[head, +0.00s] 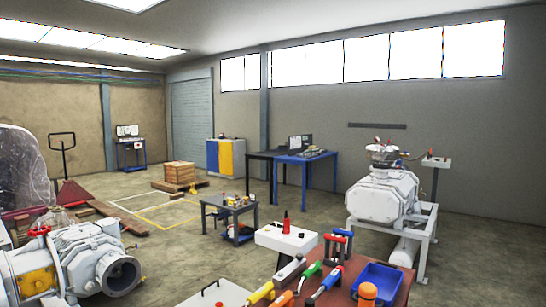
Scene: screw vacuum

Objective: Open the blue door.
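A cabinet (239,156) stands against the far wall, small in the head view. Its blue door (212,156) is the left panel and looks closed. A yellow panel (226,158) is beside it. No handle can be made out at this distance. A tall grey-blue shutter door (192,112) is in the wall behind and to the left, and it is down. Neither of my grippers is in view.
A red table (345,290) with tools and a blue bin (378,284) is close in front. White machines stand at left (75,262) and right (382,197). A low grey table (230,205), a blue table (305,165) and a wooden crate (180,172) stand farther back.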

